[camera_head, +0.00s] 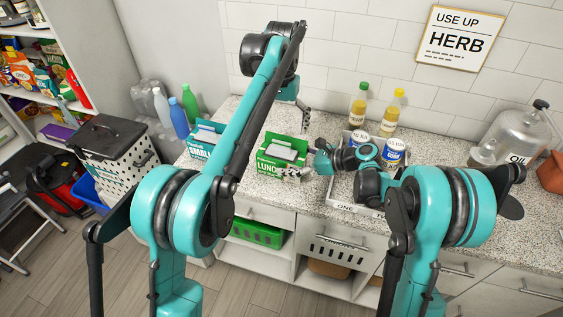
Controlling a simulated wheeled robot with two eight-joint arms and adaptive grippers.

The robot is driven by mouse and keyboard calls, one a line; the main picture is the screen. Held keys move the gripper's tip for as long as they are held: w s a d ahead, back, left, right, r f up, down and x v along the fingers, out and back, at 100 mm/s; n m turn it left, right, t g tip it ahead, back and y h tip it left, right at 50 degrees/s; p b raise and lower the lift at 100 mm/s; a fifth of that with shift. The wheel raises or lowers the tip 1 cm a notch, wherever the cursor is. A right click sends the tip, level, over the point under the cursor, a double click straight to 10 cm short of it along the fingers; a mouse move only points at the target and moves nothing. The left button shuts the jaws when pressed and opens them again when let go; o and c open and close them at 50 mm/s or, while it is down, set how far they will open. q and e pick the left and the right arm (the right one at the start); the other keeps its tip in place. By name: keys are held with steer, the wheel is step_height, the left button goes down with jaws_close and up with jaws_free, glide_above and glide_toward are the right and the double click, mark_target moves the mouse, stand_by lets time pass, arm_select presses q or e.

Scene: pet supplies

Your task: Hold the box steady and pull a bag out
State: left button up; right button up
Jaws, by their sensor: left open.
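The green box (268,167) with "LUN..." lettering stands open-topped on the speckled counter, with pale grey-white bags (286,152) showing in its opening. My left gripper (305,121) is open and empty, hanging fingers-down above and behind the box's right side, apart from the bags. My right gripper (290,175) comes in from the right, with its grey fingers low at the box's front right corner. They seem to touch the box, but whether they close on it is too small to tell. A second box (203,143), teal and white and marked "SMALL", stands to the left, partly behind my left arm.
A clear dispenser (514,135) stands at far right. Blue and green bottles (190,103) stand at left. Counter between tray and dispenser is clear.

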mark_target(281, 142)
steer(key=c, duration=1)
arm_select(q)
steer(key=shift+c, duration=0.9)
arm_select(e)
steer(key=shift+c, duration=1.4)
arm_select(q)
steer(key=shift+r+m, duration=0.1)
steer(key=shift+m, duration=0.3)
steer(key=c, duration=1)
steer(key=shift+r+m, duration=0.25)
steer(key=shift+m, duration=0.35)
steer(key=c, duration=0.4)
steer(key=m, duration=0.2)
steer(key=r+m, duration=0.1)
steer(key=m, duration=0.1)
steer(key=shift+w+r, duration=0.1)
steer(key=m, duration=0.1)
steer(key=r+m, duration=0.1)
steer(key=m, duration=0.2)
steer(key=shift+r+m, duration=0.25)
steer(key=shift+m, duration=0.15)
step_height(281, 142, down, 10)
steer(key=m, duration=0.7)
steer(key=shift+m, duration=0.4)
steer(key=shift+r, duration=0.1)
